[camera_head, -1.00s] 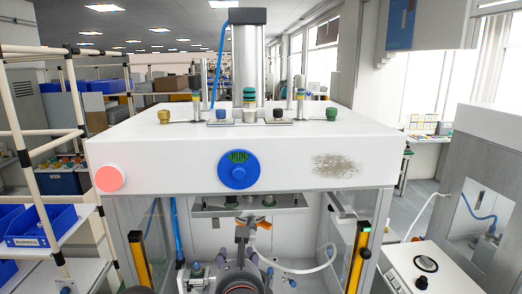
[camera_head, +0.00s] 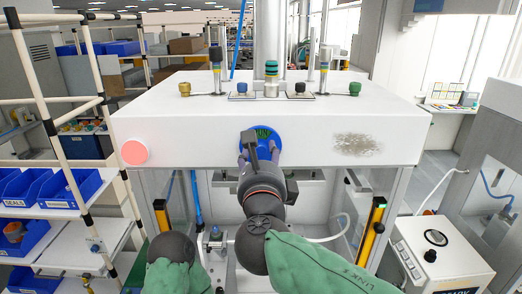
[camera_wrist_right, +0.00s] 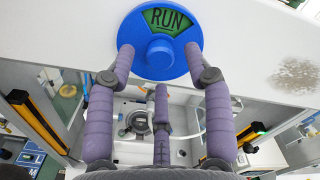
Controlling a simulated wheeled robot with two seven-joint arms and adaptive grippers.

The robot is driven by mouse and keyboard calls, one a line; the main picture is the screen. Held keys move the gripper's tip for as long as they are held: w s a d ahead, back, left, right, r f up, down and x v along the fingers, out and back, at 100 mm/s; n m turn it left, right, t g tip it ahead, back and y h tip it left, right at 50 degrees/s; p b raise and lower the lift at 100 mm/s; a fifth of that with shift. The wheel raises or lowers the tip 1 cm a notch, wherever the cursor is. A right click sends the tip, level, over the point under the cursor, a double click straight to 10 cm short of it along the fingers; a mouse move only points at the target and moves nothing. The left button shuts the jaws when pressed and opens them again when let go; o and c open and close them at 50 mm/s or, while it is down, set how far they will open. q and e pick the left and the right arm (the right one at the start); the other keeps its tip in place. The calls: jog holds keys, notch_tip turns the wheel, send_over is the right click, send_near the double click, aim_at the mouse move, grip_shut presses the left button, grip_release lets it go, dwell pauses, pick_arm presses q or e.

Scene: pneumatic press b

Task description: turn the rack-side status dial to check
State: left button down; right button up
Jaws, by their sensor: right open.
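The blue round status dial (camera_head: 268,134) is on the front face of the white press head. A green window in it reads RUN in the right wrist view (camera_wrist_right: 170,18), above its round centre knob (camera_wrist_right: 160,55). My right gripper (camera_head: 259,154) is in front of the dial, partly hiding it. In the right wrist view my right gripper (camera_wrist_right: 159,50) is open, with two purple fingertips on either side of the knob and a third finger below it. I cannot tell whether they touch the dial. My left gripper is not in view; only part of my left arm shows.
A pink-red round lamp or button (camera_head: 134,151) is on the press face to the left. A pipe rack with blue bins (camera_head: 70,188) stands at left. A white control box (camera_head: 440,255) with black knobs is at right. Yellow posts (camera_head: 373,228) flank the press opening.

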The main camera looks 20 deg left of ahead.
jog(key=shift+x, duration=0.95)
grip_shut()
